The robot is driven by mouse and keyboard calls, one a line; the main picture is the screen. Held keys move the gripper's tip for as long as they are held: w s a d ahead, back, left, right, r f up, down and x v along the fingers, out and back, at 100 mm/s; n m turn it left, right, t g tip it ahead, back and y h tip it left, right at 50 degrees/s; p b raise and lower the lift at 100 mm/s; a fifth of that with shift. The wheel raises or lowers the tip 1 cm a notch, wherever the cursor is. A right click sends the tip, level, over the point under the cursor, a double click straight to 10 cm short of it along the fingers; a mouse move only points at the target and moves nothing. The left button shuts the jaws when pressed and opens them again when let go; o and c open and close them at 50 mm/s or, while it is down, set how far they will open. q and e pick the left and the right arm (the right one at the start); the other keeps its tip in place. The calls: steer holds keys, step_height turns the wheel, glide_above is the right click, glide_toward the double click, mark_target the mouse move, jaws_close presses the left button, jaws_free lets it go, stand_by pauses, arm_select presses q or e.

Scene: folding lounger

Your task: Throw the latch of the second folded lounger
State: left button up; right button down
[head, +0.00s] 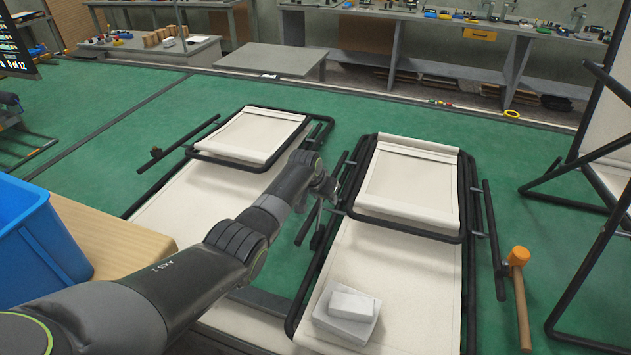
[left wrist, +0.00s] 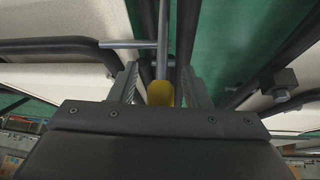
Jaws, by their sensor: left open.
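Two folded loungers with cream fabric and black tube frames lie side by side in the head view, the left lounger (head: 250,133) and the right lounger (head: 410,180). My left gripper (head: 328,188) is at the left side of the right lounger, near its frame. In the left wrist view my left gripper (left wrist: 160,88) is open. A grey metal rod, which looks like a latch lever (left wrist: 162,45), runs down between its fingers and ends in a yellow tip (left wrist: 160,93). I cannot tell whether the fingers touch it. My right gripper is not in view.
White blocks (head: 348,304) lie on the right lounger's near fabric. A mallet with an orange head (head: 518,257) is to its right. A blue bin (head: 40,235) stands on a wooden surface at left. Workbenches line the back; green floor lies between.

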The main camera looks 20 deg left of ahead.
arm_select(q)
steer(key=v, duration=1.6)
steer(key=shift+r, duration=0.35)
steer(key=shift+s, duration=0.2)
